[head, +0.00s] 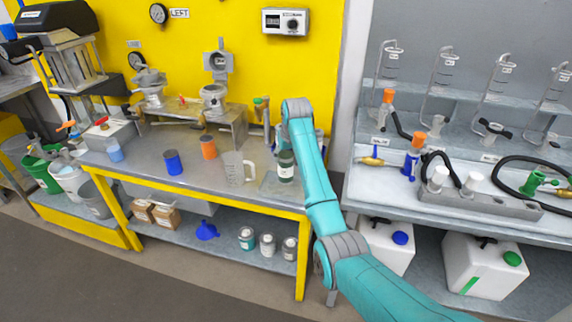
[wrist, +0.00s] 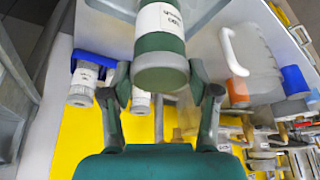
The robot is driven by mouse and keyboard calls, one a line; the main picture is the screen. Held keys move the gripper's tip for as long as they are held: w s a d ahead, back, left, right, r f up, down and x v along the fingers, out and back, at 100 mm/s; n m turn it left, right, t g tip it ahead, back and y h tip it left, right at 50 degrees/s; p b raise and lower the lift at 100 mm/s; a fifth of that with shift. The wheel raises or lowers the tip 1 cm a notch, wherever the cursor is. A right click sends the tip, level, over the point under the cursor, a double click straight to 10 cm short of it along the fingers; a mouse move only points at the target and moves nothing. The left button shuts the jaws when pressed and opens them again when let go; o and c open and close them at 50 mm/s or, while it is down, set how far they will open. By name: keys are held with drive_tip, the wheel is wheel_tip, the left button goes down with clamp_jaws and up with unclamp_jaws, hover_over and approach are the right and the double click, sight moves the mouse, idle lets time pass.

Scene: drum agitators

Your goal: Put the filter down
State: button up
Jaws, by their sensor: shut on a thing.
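The filter, a dark green cylinder with a white label (head: 286,167), is at the right end of the steel-topped yellow bench (head: 262,190). In the wrist view the filter (wrist: 160,50) sits between the two fingers of my gripper (wrist: 160,76), which is shut on it. In the head view my teal arm comes from the lower right and hides most of the gripper. The filter looks upright; I cannot tell whether its base touches the bench top.
A clear jug (head: 236,168) stands just left of the filter. Orange (head: 208,147) and blue (head: 173,162) cups stand further left. Bare bench top shows near the front edge.

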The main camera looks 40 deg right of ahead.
sight(286, 163)
drive_tip(key=shift+f, duration=1.9)
drive_tip(key=o, duration=1.5)
drive_tip(key=v, duration=1.2)
